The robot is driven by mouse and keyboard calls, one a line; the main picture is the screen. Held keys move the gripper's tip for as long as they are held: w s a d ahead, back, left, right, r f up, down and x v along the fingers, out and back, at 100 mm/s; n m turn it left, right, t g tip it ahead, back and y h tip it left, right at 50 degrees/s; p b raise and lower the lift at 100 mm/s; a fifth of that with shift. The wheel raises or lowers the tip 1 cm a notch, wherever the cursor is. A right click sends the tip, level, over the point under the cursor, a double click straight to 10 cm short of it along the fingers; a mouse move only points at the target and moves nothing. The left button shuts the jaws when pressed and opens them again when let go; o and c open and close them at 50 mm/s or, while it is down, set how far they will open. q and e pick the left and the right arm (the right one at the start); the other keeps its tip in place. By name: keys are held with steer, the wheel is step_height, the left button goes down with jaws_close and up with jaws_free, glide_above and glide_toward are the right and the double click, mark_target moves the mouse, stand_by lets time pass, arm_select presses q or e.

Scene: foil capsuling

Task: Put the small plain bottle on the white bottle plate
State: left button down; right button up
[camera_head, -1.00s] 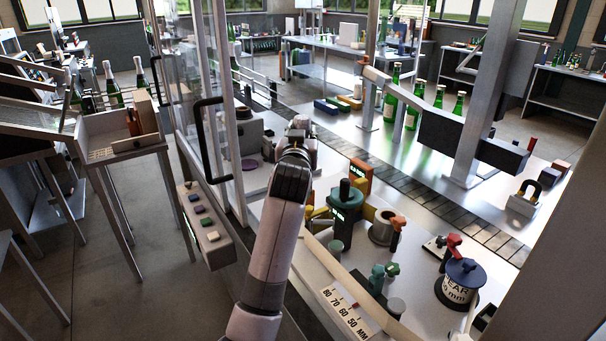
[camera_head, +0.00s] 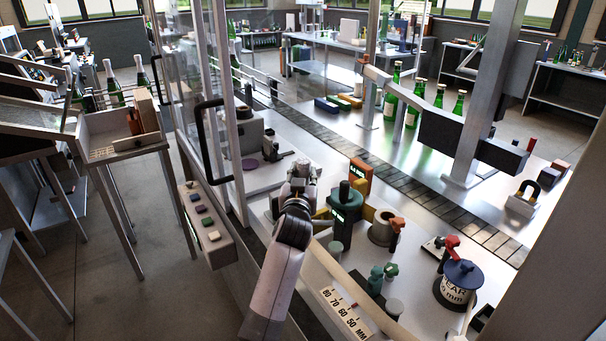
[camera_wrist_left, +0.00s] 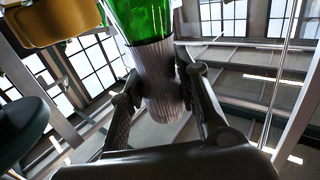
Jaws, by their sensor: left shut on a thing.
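My left gripper (camera_head: 300,182) reaches in over the near bench, left of the green round device (camera_head: 345,203). In the left wrist view its two fingers (camera_wrist_left: 157,85) close on the grey, finely ribbed part of a green glass bottle (camera_wrist_left: 142,20). A dark ring divides the green from the grey. I take it for the small plain bottle, but its far end is cut off by the frame. In the head view the held bottle is not discernible behind my wrist. I cannot clearly make out the white bottle plate. My right gripper is not in view.
An orange block (camera_head: 360,172), a grey cup (camera_head: 381,228) and a blue-lidded drum (camera_head: 459,284) stand on the bench. A glass door with a black handle (camera_head: 209,142) rises at left. Several green bottles (camera_head: 412,104) stand beyond the dark conveyor (camera_head: 420,190).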

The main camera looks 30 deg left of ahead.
arm_select(q)
steer(key=c, duration=1.2)
jaws_free()
steer(key=shift+r, duration=0.1)
steer(key=shift+s+d, duration=0.1)
steer(key=shift+s, duration=0.25)
steer(key=b+v, duration=0.3)
steer(key=v, duration=0.8)
steer(key=shift+s, duration=0.2)
